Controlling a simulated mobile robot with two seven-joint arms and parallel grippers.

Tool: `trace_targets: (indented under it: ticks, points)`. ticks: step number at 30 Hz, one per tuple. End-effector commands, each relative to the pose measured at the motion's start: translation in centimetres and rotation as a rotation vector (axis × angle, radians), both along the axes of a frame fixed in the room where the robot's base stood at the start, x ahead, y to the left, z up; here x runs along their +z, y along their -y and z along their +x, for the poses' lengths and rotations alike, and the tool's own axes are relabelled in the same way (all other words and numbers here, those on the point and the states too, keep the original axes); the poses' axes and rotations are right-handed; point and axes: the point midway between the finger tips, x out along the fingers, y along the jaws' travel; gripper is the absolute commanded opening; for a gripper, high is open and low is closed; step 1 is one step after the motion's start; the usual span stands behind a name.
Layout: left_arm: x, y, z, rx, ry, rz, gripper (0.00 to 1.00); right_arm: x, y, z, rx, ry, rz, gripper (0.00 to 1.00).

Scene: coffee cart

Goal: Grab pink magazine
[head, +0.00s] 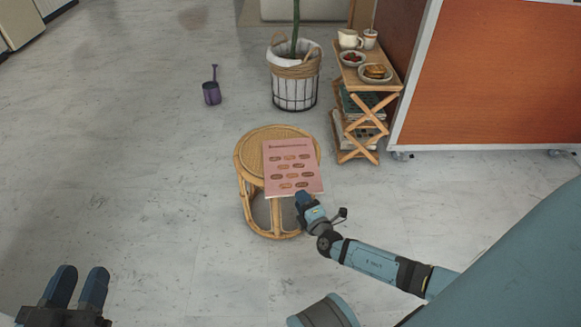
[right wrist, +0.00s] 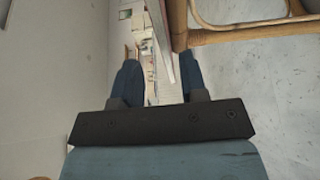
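The pink magazine (head: 292,168) lies flat on the round rattan stool (head: 249,150). Its near right part sticks out past the stool's rim. My right gripper (head: 303,198) is at the magazine's near edge in the head view. In the right wrist view, the magazine's thin edge (right wrist: 163,40) shows between the two spread fingers of my right gripper (right wrist: 160,72), with gaps on the sides, so the gripper looks open around it. Contact cannot be told. My left gripper (head: 82,270) is open and empty at the lower left, far from the stool.
A wooden shelf stand (head: 352,75) with cups and plates of food is behind right. A potted plant in a basket (head: 294,88) stands behind the stool. An orange panel (head: 490,75) stands at right.

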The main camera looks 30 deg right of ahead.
Motion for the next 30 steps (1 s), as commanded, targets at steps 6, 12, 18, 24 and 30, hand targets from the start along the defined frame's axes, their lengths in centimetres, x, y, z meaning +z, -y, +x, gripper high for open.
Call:
trace_targets:
  ticks: [6, 12, 18, 24, 30]
  points:
    - [0.1, 0.0, 0.0, 0.000, 0.009, 0.005, 0.38, 0.0, 0.1, 0.6, 0.000, 0.000, -0.001, 0.39]
    - [-0.6, -0.1, 0.1, 0.004, 0.021, 0.013, 0.38, -0.5, 0.0, 1.8, 0.000, 0.001, 0.001, 0.39]
    - [-0.4, -0.4, 0.7, 0.007, 0.094, 0.061, 0.38, -0.9, 0.2, 4.9, 0.000, 0.001, 0.000, 0.39]
    - [0.6, -0.6, 0.9, 0.005, 0.138, 0.076, 0.38, -0.7, 0.3, 5.8, 0.000, -0.001, 0.000, 0.39]
    - [0.5, -0.7, 0.7, 0.004, 0.132, 0.075, 0.38, -0.7, 0.3, 5.7, 0.001, -0.001, 0.000, 0.16]
